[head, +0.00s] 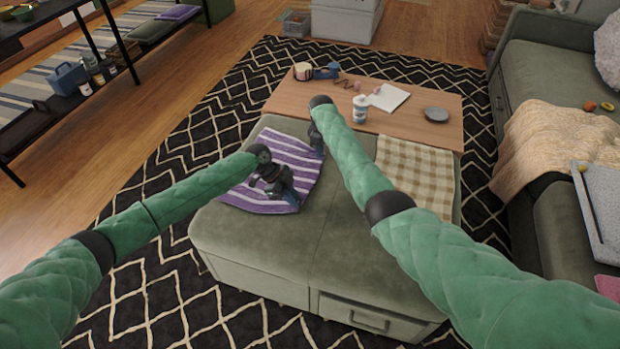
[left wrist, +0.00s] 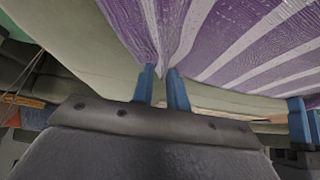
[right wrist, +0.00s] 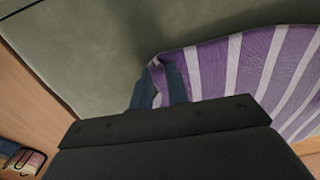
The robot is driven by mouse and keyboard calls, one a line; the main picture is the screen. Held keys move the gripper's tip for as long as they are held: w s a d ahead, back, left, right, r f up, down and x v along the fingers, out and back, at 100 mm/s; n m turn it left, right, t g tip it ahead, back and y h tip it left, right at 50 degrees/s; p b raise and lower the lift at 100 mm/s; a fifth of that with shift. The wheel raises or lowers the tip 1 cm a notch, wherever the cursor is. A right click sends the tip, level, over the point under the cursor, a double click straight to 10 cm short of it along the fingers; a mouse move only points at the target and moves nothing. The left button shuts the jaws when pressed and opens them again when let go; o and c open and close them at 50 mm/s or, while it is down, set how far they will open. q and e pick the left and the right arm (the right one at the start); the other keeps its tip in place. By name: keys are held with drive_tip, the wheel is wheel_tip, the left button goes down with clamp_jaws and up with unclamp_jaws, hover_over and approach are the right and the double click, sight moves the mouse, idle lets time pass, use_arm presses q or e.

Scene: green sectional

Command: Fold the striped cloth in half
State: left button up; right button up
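The purple-and-white striped cloth (head: 245,192) lies on the left part of the green ottoman (head: 290,250). My left gripper (head: 290,197) is at the cloth's right, near edge. In the left wrist view the cloth (left wrist: 215,35) gathers to a point between the blue fingertips (left wrist: 163,78), which are shut on it. My right gripper (head: 318,150) is at the far right corner of the cloth. In the right wrist view a cloth corner is pinched between its fingers (right wrist: 160,80), and the cloth (right wrist: 250,65) spreads to the right. My arms hide part of the ottoman.
A beige checked cloth (head: 415,172) lies on the ottoman's right side. Behind stands a wooden coffee table (head: 390,117) with a white bottle (head: 360,108), a notepad (head: 389,97) and a grey dish (head: 436,114). The ottoman's near half is clear. A green sofa (head: 545,75) is at right.

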use_arm(q)
drive_tip(key=shift+w+d, duration=0.1)
drive_tip(key=shift+w, duration=0.15)
drive_tip(key=shift+c, duration=0.9)
use_arm(e)
drive_tip(key=shift+s+a+f, duration=0.1)
drive_tip(key=shift+s+f, duration=0.05)
drive_tip(key=shift+s, duration=0.25)
drive_tip(key=shift+c, duration=0.9)
use_arm(q)
clamp_jaws()
use_arm(e)
clamp_jaws()
drive_tip(key=shift+w, duration=0.1)
